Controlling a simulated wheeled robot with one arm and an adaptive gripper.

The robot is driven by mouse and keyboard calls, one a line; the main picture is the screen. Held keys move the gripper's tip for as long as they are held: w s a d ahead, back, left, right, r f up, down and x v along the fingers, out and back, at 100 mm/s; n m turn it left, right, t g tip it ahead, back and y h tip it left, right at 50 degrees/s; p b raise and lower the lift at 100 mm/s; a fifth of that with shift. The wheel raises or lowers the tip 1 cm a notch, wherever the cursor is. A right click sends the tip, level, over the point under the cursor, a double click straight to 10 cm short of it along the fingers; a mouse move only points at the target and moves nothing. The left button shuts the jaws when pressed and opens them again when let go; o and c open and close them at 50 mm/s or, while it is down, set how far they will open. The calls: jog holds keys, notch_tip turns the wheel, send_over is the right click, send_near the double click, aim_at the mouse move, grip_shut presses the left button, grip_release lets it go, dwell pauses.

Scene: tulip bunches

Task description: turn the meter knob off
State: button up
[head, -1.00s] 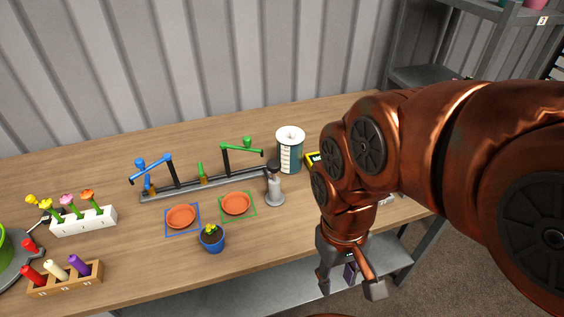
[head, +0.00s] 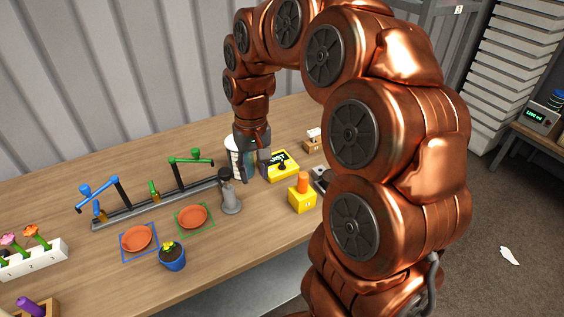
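A yellow device (head: 284,166) with a dark face, light lettering and a small dark knob-like part (head: 282,167) lies on the table right of my gripper. I cannot tell for sure that this is the meter knob, or which way it is set. A box with a lit green display (head: 540,117) stands on another table at the far right; no knob can be made out on it. My gripper (head: 264,163) points down in front of the white and teal cylinder (head: 236,158), close to the left side of the yellow device. Its fingertips are small and partly hidden, and I see nothing held.
A yellow block with an orange peg (head: 303,196) and a grey pestle-shaped piece (head: 230,197) stand near the gripper. A dark device (head: 321,179) is partly behind my arm. A grey rail (head: 150,208), two orange saucers (head: 137,238) and a blue pot (head: 172,259) are left.

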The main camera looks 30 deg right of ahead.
jog(key=w+d+f+m, duration=0.2)
jog(key=w+d+f, duration=0.1)
jog(key=w+d, duration=0.35)
jog(key=m, duration=0.2)
send_over(282, 164)
notch_tip(282, 164, down, 4)
jog(key=shift+r+t+h, duration=0.1)
jog(key=shift+t+h, duration=0.2)
jog(key=shift+f+p, duration=1)
jog(key=shift+f, duration=3)
grip_shut()
